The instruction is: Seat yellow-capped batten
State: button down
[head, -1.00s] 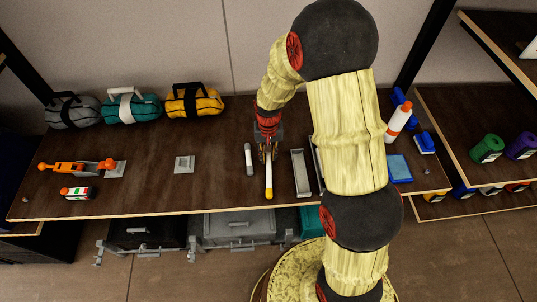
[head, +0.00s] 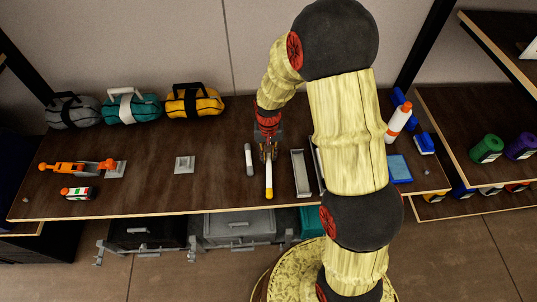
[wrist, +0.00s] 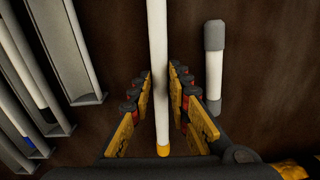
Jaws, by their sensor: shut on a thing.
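The yellow-capped batten is a long white rod (head: 268,178) with a yellow end towards the table's front edge. In the wrist view the white rod (wrist: 158,50) runs between the two fingers, and its yellow cap (wrist: 163,151) is at the near end. My gripper (head: 268,152) is shut on this batten, low over the table; it also shows in the wrist view (wrist: 160,72). I cannot tell whether the batten touches the table. A grey open channel (head: 298,172) lies to the right of the batten; in the wrist view the channel (wrist: 88,75) is at left.
A shorter grey-capped white rod (head: 249,160) lies just left of the batten. More white rods (wrist: 20,70) lie beyond the channel, partly hidden by my arm in the head view. A grey block (head: 184,164) stands farther left, with clear table between.

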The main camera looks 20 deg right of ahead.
jog(key=shift+r+p, duration=2)
jog(key=shift+r, duration=0.95)
